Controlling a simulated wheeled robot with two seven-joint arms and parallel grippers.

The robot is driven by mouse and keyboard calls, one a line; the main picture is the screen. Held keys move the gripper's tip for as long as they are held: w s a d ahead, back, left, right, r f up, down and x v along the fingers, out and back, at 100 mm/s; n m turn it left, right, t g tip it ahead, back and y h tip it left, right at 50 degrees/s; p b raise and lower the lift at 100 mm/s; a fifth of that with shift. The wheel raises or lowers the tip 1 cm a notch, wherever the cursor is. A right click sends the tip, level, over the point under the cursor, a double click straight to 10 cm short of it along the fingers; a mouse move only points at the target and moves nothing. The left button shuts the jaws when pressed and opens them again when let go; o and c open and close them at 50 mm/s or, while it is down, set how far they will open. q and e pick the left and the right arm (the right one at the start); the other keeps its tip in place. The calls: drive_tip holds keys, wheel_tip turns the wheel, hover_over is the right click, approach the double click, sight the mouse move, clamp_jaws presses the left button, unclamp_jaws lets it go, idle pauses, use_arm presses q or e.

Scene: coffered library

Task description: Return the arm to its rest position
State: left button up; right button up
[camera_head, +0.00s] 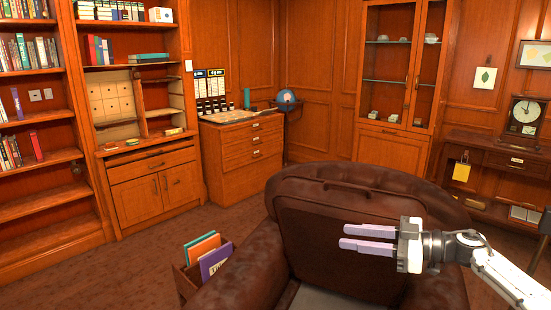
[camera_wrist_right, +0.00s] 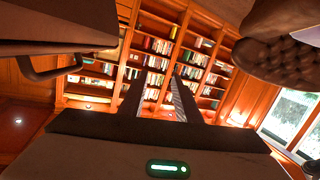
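My right gripper (camera_head: 342,236) comes in from the right in the head view, in front of the brown leather armchair (camera_head: 432,200). Its two pale fingers point left and are apart, with nothing between them. In the right wrist view the gripper (camera_wrist_right: 158,78) also shows two separated dark fingers, with distant bookshelves visible through the gap. Whether the fingers touch the chair cannot be told. My left gripper is not in view.
A holder with folders (camera_head: 202,248) is at the chair's left side. Bookshelves (camera_head: 40,140), a drawer cabinet (camera_head: 245,150), a glass-door cabinet (camera_head: 395,150) and a side table with a clock (camera_head: 524,117) line the walls. Carpet (camera_head: 120,270) is clear at left.

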drive_tip(key=s+a+f+m+t+h, duration=0.2)
drive_tip(key=s+a+f+m+t, duration=0.25)
drive_tip(key=f, duration=0.35)
drive_tip(key=s+a+f+m+t+h, duration=0.25)
drive_tip(key=s+a+f, duration=0.3)
drive_tip(key=f, duration=0.35)
drive_tip(key=s+d+f+m+g+h, duration=0.2)
drive_tip(key=s+f, duration=0.3)
drive_tip(key=s, duration=0.4)
drive_tip(key=s+d+f+m+g+h, duration=0.1)
drive_tip(key=s+d+f+g+h, duration=0.1)
drive_tip(key=s+f, duration=0.4)
drive_tip(key=s+d+f+m+g+h, duration=0.1)
drive_tip(key=s+d+f+m+h, duration=0.1)
drive_tip(key=s, duration=1.1)
wheel_tip(320, 180, down, 4)
drive_tip(key=shift+s+d+r+m+g+h, duration=0.3)
drive_tip(key=shift+s+d+g+h, duration=0.1)
drive_tip(key=shift+d+h, duration=0.55)
